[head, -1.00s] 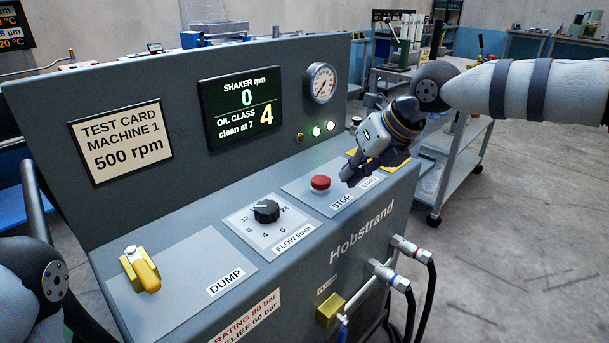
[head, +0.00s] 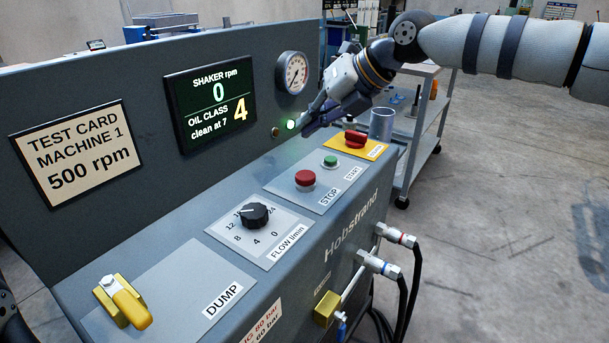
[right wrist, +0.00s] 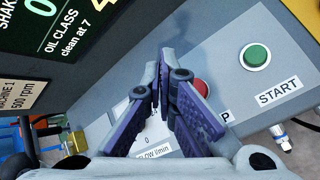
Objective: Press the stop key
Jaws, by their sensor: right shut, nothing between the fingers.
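The red stop key (head: 305,179) is a round mushroom button on a grey plate labelled STOP, on the machine's sloping console. In the right wrist view the stop key (right wrist: 201,88) is partly hidden behind a finger. My right gripper (head: 306,119) is shut and empty. It hangs above and behind the stop key, near the lit lamp on the upright panel, and is not touching the key. Its fingers (right wrist: 165,62) also show in the right wrist view. My left gripper is out of view.
The green start key (head: 330,161) sits right of the stop key, with a red handle (head: 356,138) on a yellow plate beyond it. A black flow knob (head: 254,215) and yellow dump lever (head: 125,303) lie to the left. The display (head: 212,103) reads shaker 0 rpm.

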